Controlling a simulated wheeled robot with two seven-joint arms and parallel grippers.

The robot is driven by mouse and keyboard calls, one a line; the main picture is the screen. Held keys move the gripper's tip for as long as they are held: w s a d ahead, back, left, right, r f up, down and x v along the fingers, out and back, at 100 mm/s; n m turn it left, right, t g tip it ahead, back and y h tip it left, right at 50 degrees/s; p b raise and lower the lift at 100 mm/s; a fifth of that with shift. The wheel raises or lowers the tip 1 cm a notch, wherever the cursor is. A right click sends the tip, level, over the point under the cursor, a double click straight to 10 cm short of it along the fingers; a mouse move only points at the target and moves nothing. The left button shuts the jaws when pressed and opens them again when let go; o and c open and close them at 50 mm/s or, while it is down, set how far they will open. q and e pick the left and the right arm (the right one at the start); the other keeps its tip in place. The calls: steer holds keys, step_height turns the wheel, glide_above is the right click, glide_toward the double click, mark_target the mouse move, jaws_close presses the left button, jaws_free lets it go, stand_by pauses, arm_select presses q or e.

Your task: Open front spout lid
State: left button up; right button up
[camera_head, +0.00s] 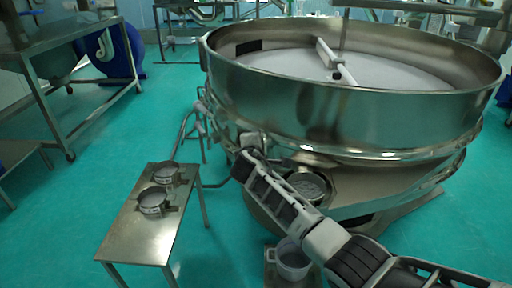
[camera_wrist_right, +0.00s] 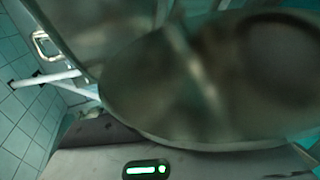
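The large steel sieve (camera_head: 330,110) fills the right of the head view. Its front spout (camera_head: 308,184) shows a round rim with greyish material inside. My right arm crosses in front from the lower right, and its gripper (camera_head: 247,146) is against the sieve's lower left side, just left of the spout. The fingers are too small and partly hidden to read. In the right wrist view, a blurred round metal disc (camera_wrist_right: 160,90) is very close to the camera; I cannot tell whether it is the spout lid or whether the fingers hold it. My left gripper is not in view.
A low steel table (camera_head: 140,232) at left holds two small round sieves (camera_head: 153,200). A metal frame bench (camera_head: 85,100) stands further left. Green floor between them is clear.

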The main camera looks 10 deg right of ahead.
steer(key=p+v, duration=0.1)
steer(key=v, duration=1.5)
